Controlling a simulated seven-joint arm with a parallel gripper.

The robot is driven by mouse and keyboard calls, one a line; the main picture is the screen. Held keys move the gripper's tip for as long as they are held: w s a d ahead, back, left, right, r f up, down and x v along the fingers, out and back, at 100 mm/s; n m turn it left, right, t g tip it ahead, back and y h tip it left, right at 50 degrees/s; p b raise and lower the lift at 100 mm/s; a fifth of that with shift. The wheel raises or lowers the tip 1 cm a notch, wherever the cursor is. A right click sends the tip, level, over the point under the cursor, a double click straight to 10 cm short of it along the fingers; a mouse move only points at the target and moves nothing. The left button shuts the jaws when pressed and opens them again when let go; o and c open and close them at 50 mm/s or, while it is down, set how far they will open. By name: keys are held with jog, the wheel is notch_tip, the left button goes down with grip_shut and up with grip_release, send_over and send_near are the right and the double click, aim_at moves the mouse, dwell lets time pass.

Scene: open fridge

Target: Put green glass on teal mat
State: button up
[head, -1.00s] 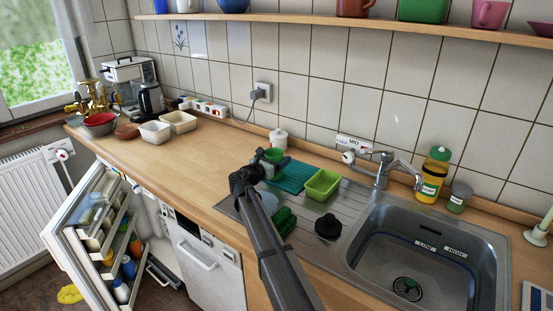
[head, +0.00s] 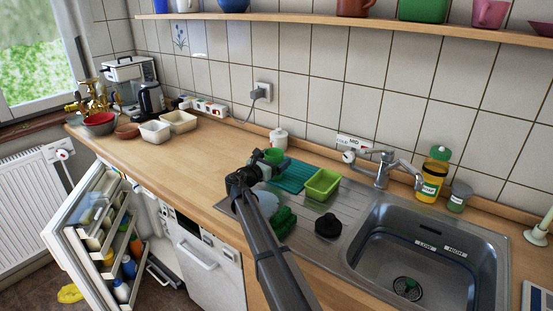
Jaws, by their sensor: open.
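The green glass (head: 274,155) shows just behind my gripper, near the back left edge of the teal mat. Its rim and upper part are visible; its lower part is hidden by the gripper, so I cannot tell whether its base touches the mat. The teal mat (head: 292,178) lies on the ribbed metal drainboard, its left part covered by the gripper. My gripper (head: 268,168) is open, its fingers right at the glass in this view. Whether the glass is between the fingers or just beyond them is unclear.
A dark green item (head: 283,221), a pale round dish (head: 267,203) and a black stopper (head: 327,227) lie in front. A white lidded jar (head: 280,139) stands behind. The counter to the left is clear.

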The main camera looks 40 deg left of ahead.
jog(key=s, duration=1)
jog(key=shift+s, duration=0.25)
